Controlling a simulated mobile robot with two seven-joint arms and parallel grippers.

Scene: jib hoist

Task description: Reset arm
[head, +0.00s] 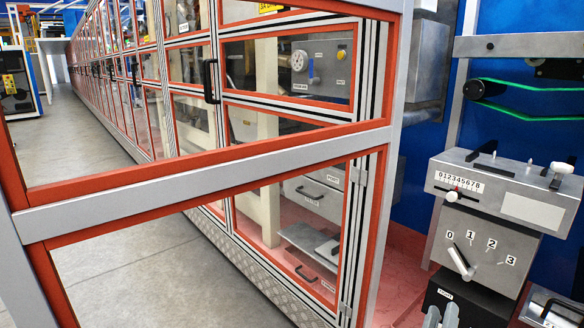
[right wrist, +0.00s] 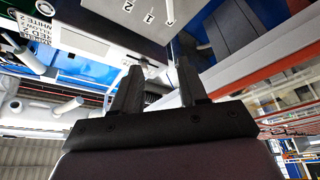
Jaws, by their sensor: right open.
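A grey control box (head: 490,245) stands at the right in the head view. Its face has a dial marked 0 to 3, with a silver lever (head: 460,262) angled between upper left and lower right. Above it is a number strip (head: 460,183) with a small white knob (head: 451,196). In the right wrist view my right gripper (right wrist: 157,75) is open and empty, below a numbered panel (right wrist: 150,12). My left gripper is out of view.
A red-and-silver framed glass door (head: 210,195) stands open across the left and middle. A long row of glazed cabinets (head: 190,75) runs behind it. A green belt (head: 530,85) hangs at upper right. The grey floor (head: 130,240) at left is clear.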

